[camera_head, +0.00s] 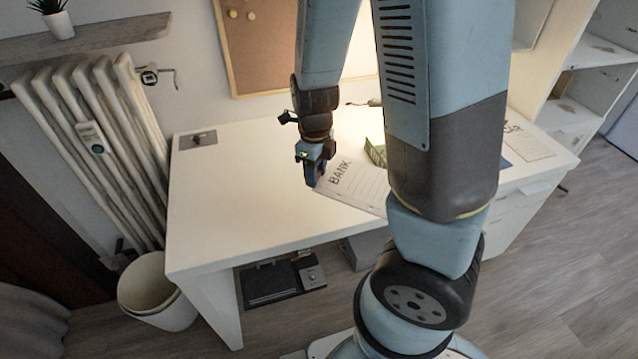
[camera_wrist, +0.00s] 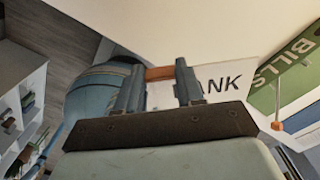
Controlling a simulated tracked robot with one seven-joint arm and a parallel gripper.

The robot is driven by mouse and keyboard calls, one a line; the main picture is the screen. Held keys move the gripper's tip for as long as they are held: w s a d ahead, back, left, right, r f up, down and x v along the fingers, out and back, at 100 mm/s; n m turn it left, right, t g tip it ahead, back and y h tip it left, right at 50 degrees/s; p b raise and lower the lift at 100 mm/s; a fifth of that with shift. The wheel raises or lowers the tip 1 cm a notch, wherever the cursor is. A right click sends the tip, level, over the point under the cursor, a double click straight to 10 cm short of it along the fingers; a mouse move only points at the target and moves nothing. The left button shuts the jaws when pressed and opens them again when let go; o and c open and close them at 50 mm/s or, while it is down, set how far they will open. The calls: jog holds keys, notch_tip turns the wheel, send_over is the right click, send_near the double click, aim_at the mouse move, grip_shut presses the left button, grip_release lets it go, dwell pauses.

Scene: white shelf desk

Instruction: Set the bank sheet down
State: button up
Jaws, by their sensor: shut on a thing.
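The bank sheet (camera_head: 352,184) is a white page with the word BANK and ruled lines. In the head view my gripper (camera_head: 314,176) is at its left end, over the white desk (camera_head: 230,216). In the wrist view the sheet (camera_wrist: 226,78) lies between and behind the two fingers of my gripper (camera_wrist: 159,84), which are shut on it. Part of the lettering is hidden by a finger. My arm hides the sheet's right side in the head view. I cannot tell whether the sheet touches the desk top.
A green bills folder (camera_wrist: 292,68) lies beside the sheet; its edge also shows in the head view (camera_head: 376,153). Another lettered sheet (camera_head: 527,142) is at the desk's right end. A radiator (camera_head: 95,140) and bin (camera_head: 156,290) stand left.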

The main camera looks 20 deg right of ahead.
jog(key=w+a+f, duration=0.3)
jog(key=w+f, duration=0.1)
jog(key=w, duration=0.4)
send_over(291, 185)
jog(key=f, duration=0.5)
jog(key=shift+s+f, duration=0.2)
jog(key=shift+w+f, duration=0.25)
jog(key=shift+f, duration=0.3)
notch_tip(291, 185, down, 3)
jog(key=shift+r, duration=0.2)
jog(key=shift+a, duration=0.1)
jog(key=o, duration=1)
